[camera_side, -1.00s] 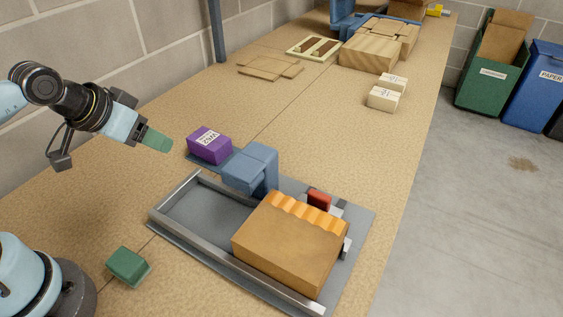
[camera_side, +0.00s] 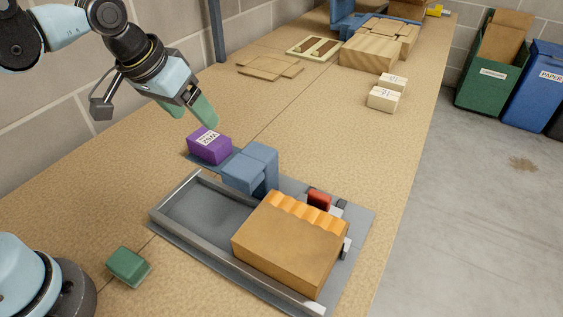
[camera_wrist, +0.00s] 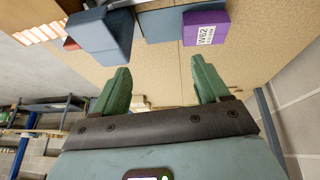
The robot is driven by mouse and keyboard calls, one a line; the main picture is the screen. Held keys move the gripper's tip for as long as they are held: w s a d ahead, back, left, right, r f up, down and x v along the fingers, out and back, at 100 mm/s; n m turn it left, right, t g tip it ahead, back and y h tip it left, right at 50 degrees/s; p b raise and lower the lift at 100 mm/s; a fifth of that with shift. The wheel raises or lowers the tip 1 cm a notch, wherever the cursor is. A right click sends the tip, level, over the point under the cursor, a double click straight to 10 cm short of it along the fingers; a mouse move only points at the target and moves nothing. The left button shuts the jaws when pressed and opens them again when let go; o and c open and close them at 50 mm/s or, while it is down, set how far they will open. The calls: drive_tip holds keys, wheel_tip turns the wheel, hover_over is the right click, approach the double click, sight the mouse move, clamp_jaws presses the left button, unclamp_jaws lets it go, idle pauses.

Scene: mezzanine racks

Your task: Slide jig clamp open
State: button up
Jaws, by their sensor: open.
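The jig is a grey plate with raised metal rails (camera_side: 238,253) on the bench. A large orange-brown block (camera_side: 285,246) with a ridged edge sits in its right part. A red piece (camera_side: 319,200) with grey and white parts beside it stands behind the block; I cannot tell if it is the clamp. A blue-grey upright block (camera_side: 253,168) stands at the jig's back edge and shows in the wrist view (camera_wrist: 101,35). My gripper (camera_side: 203,117) has green fingers, open and empty, in the air above and left of the purple box. Both fingers show in the wrist view (camera_wrist: 160,85).
A purple labelled box (camera_side: 209,146) sits just left of the blue-grey block. A green block (camera_side: 128,266) lies at the front left. Two small white boxes (camera_side: 384,98), flat cardboard pieces (camera_side: 270,67) and wooden blocks (camera_side: 368,53) lie farther back.

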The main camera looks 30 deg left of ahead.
drive_tip(key=w+d+g, duration=0.1)
drive_tip(key=w+d, duration=0.1)
drive_tip(key=d, duration=0.2)
drive_tip(key=w+d+g, duration=0.1)
drive_tip(key=w+d, duration=0.1)
drive_tip(key=d, duration=0.1)
drive_tip(key=w+d+g, duration=0.1)
drive_tip(key=w+d, duration=0.1)
drive_tip(key=d, duration=0.2)
drive_tip(key=shift+d+r, duration=0.3)
drive_tip(key=g, duration=0.2)
hover_over(320, 194)
wheel_tip(320, 194, down, 4)
drive_tip(key=shift+y, duration=0.4)
wheel_tip(320, 194, down, 12)
clamp_jaws()
drive_tip(key=shift+w, duration=1.7)
